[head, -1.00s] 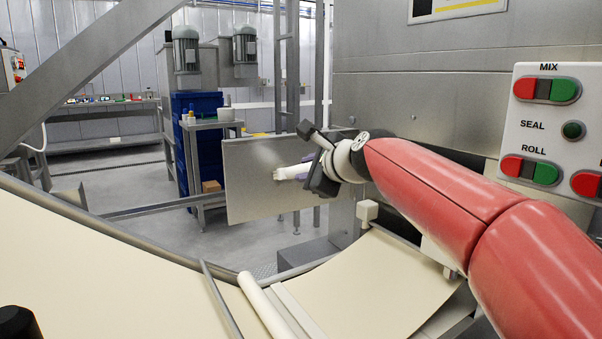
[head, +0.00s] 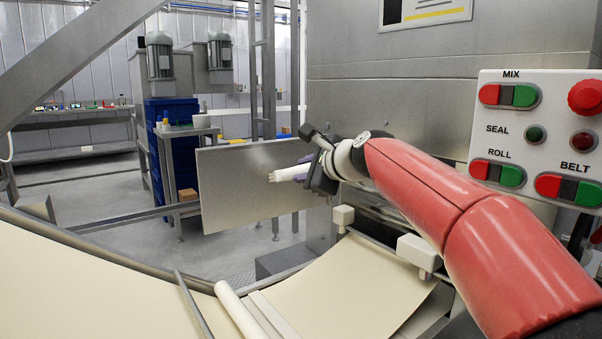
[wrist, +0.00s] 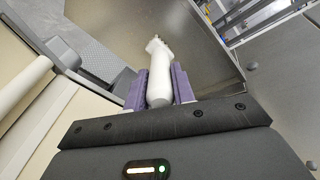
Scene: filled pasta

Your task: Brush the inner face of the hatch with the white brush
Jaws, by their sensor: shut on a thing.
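The hatch (head: 235,190) is a flat grey metal panel standing open, left of the machine body in the head view. It also fills the upper middle of the wrist view (wrist: 205,40). My gripper (head: 312,172) is in front of the hatch at its right part. It is shut on the white brush (head: 288,173), whose head points left along the panel. In the wrist view the brush (wrist: 159,75) sits between the purple finger pads of my gripper (wrist: 159,88), its head pointing away. I cannot tell whether the bristles touch the panel.
A control panel (head: 540,135) with red and green buttons is at the right. Cream dough sheets (head: 345,290) and a white roller (head: 240,310) lie below my arm. A metal stand (head: 185,130) and blue crates (head: 160,115) are behind the hatch.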

